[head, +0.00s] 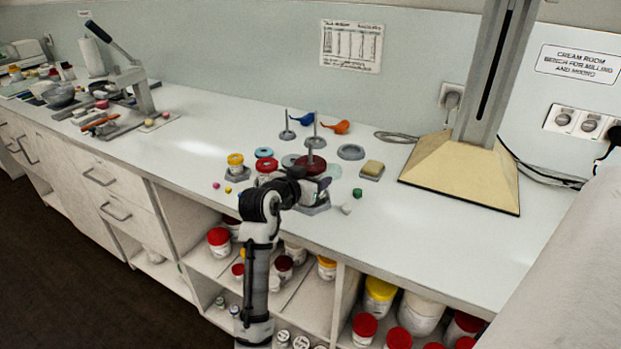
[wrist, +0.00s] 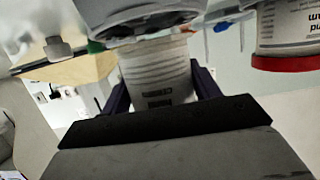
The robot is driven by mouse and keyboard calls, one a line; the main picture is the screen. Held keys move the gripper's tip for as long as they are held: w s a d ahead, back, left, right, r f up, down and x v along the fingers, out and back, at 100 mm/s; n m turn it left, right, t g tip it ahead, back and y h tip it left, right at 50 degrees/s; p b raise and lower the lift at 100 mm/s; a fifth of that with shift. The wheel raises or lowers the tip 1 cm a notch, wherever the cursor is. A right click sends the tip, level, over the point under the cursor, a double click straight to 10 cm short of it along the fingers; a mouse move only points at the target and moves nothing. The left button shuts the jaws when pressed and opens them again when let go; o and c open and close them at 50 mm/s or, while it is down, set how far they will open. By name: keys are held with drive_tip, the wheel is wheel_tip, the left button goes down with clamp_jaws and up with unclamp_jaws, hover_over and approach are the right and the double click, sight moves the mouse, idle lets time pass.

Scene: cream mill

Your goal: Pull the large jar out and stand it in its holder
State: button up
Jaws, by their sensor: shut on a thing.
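My gripper (wrist: 160,88) has its dark fingers closed on both sides of a white ribbed jar (wrist: 157,70) with a small printed label. A broad grey piece (wrist: 135,18) meets the jar at the top of the wrist view; I cannot tell whether the jar is free of it. In the head view my gripper (head: 316,187) is at the bench's front edge, beside a dark red round top (head: 310,165) below an upright rod. My arm hides much of the jar there. A grey ring (head: 350,152) lies behind to the right; I cannot tell whether it is the holder.
A red-lidded tub (head: 266,166) and a yellow-lidded jar (head: 235,160) stand left of my gripper. A yellow block on a grey plate (head: 372,169) is to the right. A column on a cream base (head: 463,172) stands further right. The bench between yellow-lidded jar and lever press (head: 140,90) is mostly clear.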

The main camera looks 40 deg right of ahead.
drive_tip(key=shift+f+b, duration=0.6)
drive_tip(key=shift+f, duration=0.35)
drive_tip(key=o, duration=1.5)
drive_tip(key=shift+c, duration=0.2)
drive_tip(key=shift+r+p+v, duration=0.2)
drive_tip(key=shift+p+v, duration=0.25)
drive_tip(key=shift+v, duration=0.95)
drive_tip(key=shift+r+p+v, duration=0.2)
drive_tip(key=shift+p+v, duration=0.3)
drive_tip(key=shift+v, duration=0.9)
drive_tip(key=shift+r+p+v, duration=0.15)
drive_tip(key=shift+p+v, duration=0.3)
drive_tip(key=shift+v, duration=0.95)
drive_tip(key=shift+w+d, duration=0.1)
drive_tip(key=shift+d, duration=0.05)
